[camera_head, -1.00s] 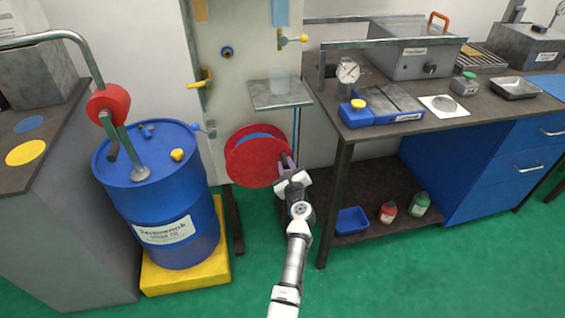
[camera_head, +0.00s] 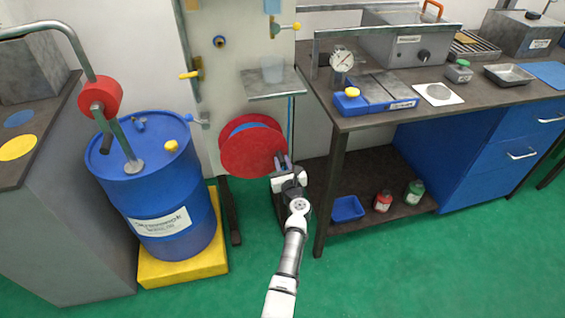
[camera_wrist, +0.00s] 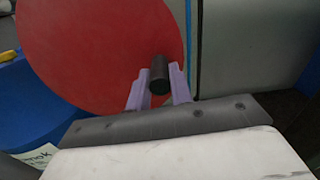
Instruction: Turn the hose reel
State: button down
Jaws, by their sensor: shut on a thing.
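The hose reel (camera_head: 247,152) is a red disc with a second red disc behind it and blue hose between them, mounted low on the pale panel. In the wrist view its red face (camera_wrist: 95,50) fills the upper left. A short dark crank handle (camera_wrist: 159,76) sticks out from the right part of that face toward the camera. My gripper (camera_head: 283,162) is at the reel's lower right edge. In the wrist view its two lilac fingers stand on either side of the handle and are shut on it.
A blue drum (camera_head: 153,185) with a pump stands on a yellow base (camera_head: 183,268) to the left. A small shelf (camera_head: 270,85) with a clear cup is above the reel. The workbench (camera_head: 385,125) and its leg are close on the right. Green floor in front is clear.

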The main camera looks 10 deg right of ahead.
jog(key=shift+r, duration=0.15)
jog(key=c, duration=1.3)
grip_release()
jog(key=shift+w, duration=0.1)
jog(key=shift+o, duration=0.2)
jog(key=s, duration=1.4)
